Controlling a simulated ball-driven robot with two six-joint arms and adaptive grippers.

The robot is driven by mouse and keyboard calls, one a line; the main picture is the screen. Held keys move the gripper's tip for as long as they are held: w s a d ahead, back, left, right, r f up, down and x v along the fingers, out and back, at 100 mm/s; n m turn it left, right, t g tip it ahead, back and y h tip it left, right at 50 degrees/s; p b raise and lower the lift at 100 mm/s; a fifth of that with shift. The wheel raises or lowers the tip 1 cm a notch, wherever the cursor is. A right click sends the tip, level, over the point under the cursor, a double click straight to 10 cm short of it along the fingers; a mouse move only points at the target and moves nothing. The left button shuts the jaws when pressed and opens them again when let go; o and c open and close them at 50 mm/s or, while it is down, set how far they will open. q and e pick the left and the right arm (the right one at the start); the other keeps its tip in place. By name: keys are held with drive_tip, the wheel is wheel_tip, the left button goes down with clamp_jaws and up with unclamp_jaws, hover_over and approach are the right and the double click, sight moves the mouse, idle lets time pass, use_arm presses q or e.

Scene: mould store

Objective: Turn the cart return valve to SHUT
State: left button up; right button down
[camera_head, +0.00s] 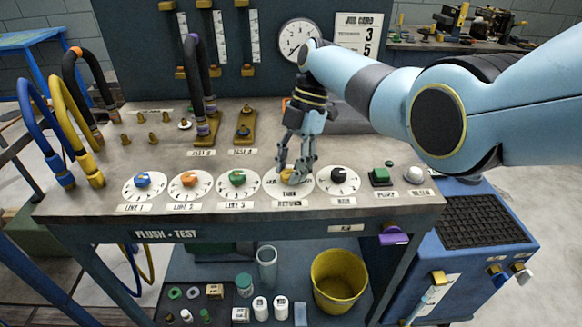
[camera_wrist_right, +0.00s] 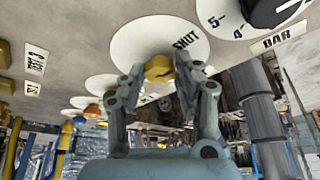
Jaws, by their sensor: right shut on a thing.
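The return valve is a yellow knob (camera_head: 288,177) on a round white dial (camera_head: 270,188), in the row along the front of the bench. The label under it reads RETURN. My right gripper (camera_head: 294,174) reaches down from above and is shut on this knob. In the right wrist view the yellow knob (camera_wrist_right: 158,68) sits between the fingers of my right gripper (camera_wrist_right: 160,85), and the word SHUT shows on the dial (camera_wrist_right: 140,38) to its right. I cannot tell which mark the knob points to. My left gripper is not in view.
Left of the valve are dials with a green knob (camera_head: 237,178), an orange knob (camera_head: 190,179) and a blue knob (camera_head: 142,180). On its right are a black knob (camera_head: 338,174) and a green button (camera_head: 381,175). Hoses (camera_head: 60,110) stand at the left. A yellow bucket (camera_head: 338,282) is below.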

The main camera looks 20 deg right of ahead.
drive_tip(key=c, duration=1)
unclamp_jaws()
drive_tip(key=shift+o, duration=0.2)
drive_tip(key=v, duration=1.2)
drive_tip(key=shift+f, duration=0.1)
